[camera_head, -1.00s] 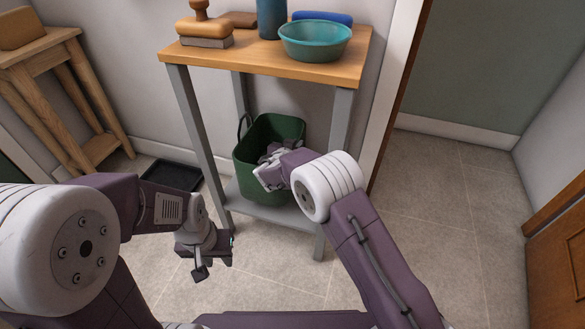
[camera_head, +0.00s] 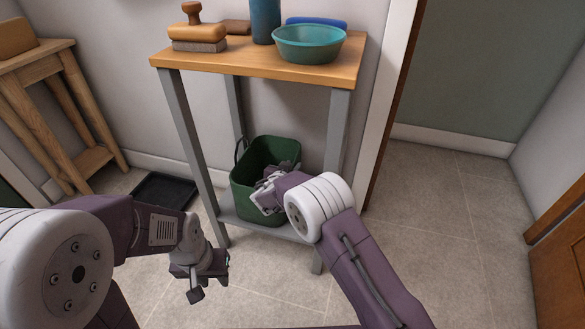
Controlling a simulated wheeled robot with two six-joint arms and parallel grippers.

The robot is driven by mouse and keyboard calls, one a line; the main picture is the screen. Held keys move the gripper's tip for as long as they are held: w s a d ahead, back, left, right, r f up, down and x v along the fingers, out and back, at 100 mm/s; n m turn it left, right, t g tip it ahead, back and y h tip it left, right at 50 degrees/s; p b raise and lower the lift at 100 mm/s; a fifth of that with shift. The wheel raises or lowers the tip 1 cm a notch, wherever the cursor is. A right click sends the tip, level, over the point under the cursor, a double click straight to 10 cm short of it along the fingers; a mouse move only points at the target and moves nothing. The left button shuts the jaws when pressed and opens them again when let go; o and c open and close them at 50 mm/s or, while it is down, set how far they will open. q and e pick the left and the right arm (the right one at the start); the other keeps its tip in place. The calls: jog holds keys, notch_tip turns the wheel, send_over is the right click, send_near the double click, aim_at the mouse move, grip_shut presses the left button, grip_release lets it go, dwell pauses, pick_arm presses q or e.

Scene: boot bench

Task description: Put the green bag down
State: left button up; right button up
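The green bag (camera_head: 244,197) stands upright on the low grey shelf of the bench (camera_head: 262,226), its open top facing up and a dark handle loop at its left. My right gripper (camera_head: 262,192) is at the bag's front right side, overlapping its rim and wall. My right arm hides part of the bag, and I cannot tell whether the fingers are closed on it. My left gripper (camera_head: 196,284) hangs above the floor to the left of and in front of the bench, apart from the bag. Its fingers point down and their gap is not clear.
The bench top holds a teal bowl (camera_head: 309,43), a wooden-handled brush (camera_head: 198,34), a blue cylinder (camera_head: 265,20) and a blue item (camera_head: 317,22). A black tray (camera_head: 164,191) lies on the floor. A wooden stand (camera_head: 62,120) is at left. Floor at right is clear.

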jog(key=shift+r+p, duration=0.35)
jog(key=shift+p, duration=0.2)
jog(key=p+v, duration=0.3)
jog(key=v, duration=0.8)
jog(key=shift+s+p, duration=0.25)
jog(key=shift+p, duration=0.1)
jog(key=shift+s+a, duration=0.1)
jog(key=shift+s, duration=0.15)
